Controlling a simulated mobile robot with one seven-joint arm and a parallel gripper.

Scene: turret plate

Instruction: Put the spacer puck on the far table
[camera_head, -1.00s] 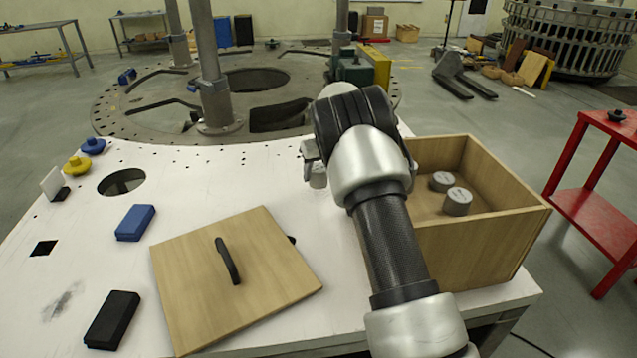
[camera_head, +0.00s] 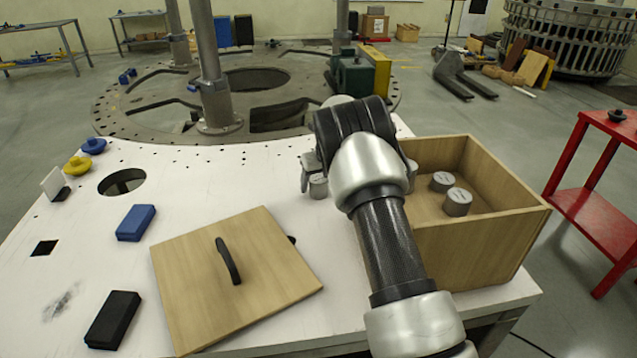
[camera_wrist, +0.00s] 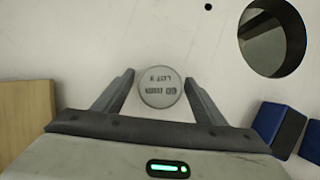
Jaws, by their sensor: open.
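A grey spacer puck (camera_head: 318,187) stands on the white plate left of the wooden box. In the wrist view the puck (camera_wrist: 160,88) shows its round top with printed lettering. My gripper (camera_wrist: 159,78) is open, with one finger on each side of the puck and a visible gap at both sides. In the head view my wrist hides most of the gripper; one finger shows just left of the puck. Two similar grey pucks, one farther (camera_head: 442,181) and one nearer (camera_head: 457,203), are in the box. Grey tables stand at the back, one (camera_head: 140,14) beside another (camera_head: 42,54).
The open wooden box (camera_head: 500,225) stands right of my arm. A wooden lid (camera_head: 200,290) with a black handle lies in front. Blue (camera_head: 136,223) and black (camera_head: 112,320) blocks lie left. A red table (camera_head: 598,205) stands right. Columns rise beyond the plate.

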